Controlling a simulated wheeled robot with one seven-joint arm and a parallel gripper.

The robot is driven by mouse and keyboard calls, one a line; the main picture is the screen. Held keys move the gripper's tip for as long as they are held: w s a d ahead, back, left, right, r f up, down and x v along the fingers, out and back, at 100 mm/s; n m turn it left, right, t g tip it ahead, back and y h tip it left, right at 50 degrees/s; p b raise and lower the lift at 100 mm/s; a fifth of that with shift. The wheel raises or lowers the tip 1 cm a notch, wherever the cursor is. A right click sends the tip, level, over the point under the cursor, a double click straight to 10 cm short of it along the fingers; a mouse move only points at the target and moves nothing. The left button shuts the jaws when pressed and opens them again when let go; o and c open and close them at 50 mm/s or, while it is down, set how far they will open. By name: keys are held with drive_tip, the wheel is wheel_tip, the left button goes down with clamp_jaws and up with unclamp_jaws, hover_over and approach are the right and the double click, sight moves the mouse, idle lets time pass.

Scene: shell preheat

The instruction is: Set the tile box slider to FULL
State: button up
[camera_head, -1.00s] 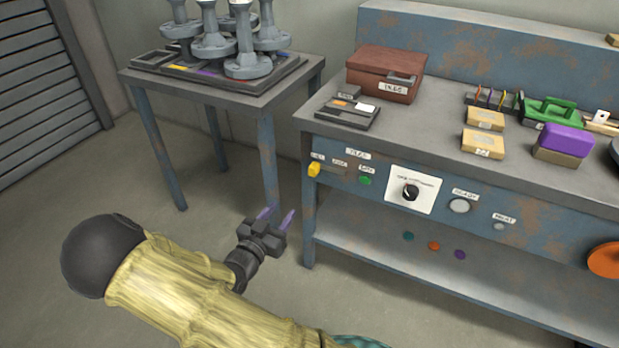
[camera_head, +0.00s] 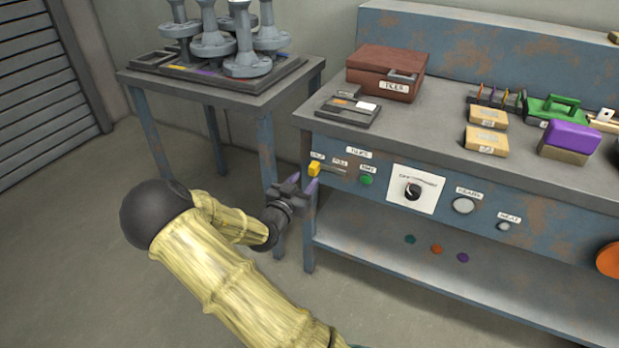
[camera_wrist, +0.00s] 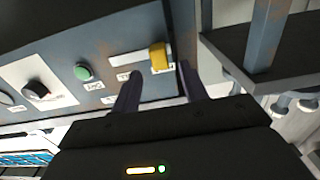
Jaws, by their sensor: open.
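The tile box slider is a yellow knob (camera_head: 314,169) at the left end of a short slot on the bench's front panel, beside a small label at that end and a FULL label (camera_head: 340,162) to its right. The knob also shows in the wrist view (camera_wrist: 159,58), just beyond the fingertips. The brown tile box (camera_head: 385,72), marked TILES, sits on the bench top. My gripper (camera_head: 304,184) is open and empty, just below the knob, its purple fingers pointing toward the panel. In the wrist view the fingers (camera_wrist: 157,72) stand apart, and I cannot tell whether they touch the knob.
Right of the slot are a green button (camera_head: 366,180), a black dial (camera_head: 412,191) and round lamps. A side table (camera_head: 262,101) with grey flanged parts stands to the left. Open floor lies in front of the bench.

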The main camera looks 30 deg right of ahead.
sight(311, 172)
drive_tip(key=x, duration=0.4)
drive_tip(key=shift+w+b, duration=0.1)
drive_tip(key=shift+b, duration=0.25)
clamp_jaws()
